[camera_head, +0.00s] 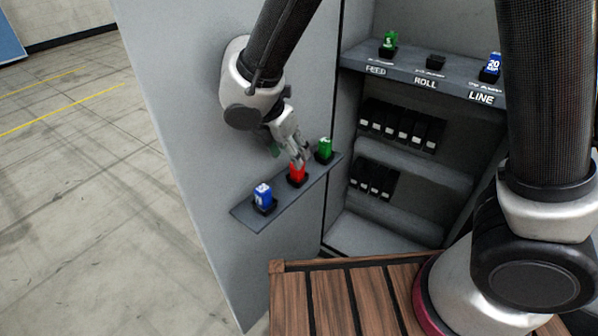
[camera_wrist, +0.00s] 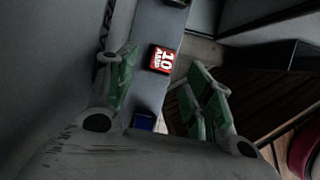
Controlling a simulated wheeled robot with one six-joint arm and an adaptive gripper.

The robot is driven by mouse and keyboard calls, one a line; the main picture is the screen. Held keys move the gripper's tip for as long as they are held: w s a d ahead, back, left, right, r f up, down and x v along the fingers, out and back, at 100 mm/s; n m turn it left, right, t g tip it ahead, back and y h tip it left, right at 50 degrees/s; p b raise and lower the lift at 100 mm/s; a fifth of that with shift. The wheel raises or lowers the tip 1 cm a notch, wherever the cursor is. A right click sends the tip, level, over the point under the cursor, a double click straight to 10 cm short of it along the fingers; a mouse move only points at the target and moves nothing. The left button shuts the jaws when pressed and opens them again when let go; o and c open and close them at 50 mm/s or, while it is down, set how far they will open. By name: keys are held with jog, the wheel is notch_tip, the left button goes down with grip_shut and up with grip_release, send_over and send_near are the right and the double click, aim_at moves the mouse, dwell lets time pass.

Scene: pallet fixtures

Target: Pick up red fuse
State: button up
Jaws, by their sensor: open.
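The red fuse (camera_head: 298,174) stands upright in a black holder in the middle of the narrow grey shelf on the cabinet door. In the wrist view its top face, marked "10 AMP" (camera_wrist: 162,60), lies between and beyond my fingers. My gripper (camera_head: 298,158) is open, with its fingertips just above or at the red fuse's top. It also shows in the wrist view (camera_wrist: 160,75) with a wide gap between the green-padded fingers. I cannot tell whether the fingers touch the fuse.
On the same shelf (camera_head: 240,213), a blue fuse (camera_head: 263,195) stands to the left and a green fuse (camera_head: 324,148) to the right, close to my gripper. The cabinet's upper shelf holds another green fuse (camera_head: 389,41), an empty-looking ROLL holder (camera_head: 436,62) and a blue fuse (camera_head: 491,66).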

aim_at(297, 172)
jog(key=x, duration=0.6)
jog(key=shift+d, duration=0.25)
jog(key=c, duration=1.1)
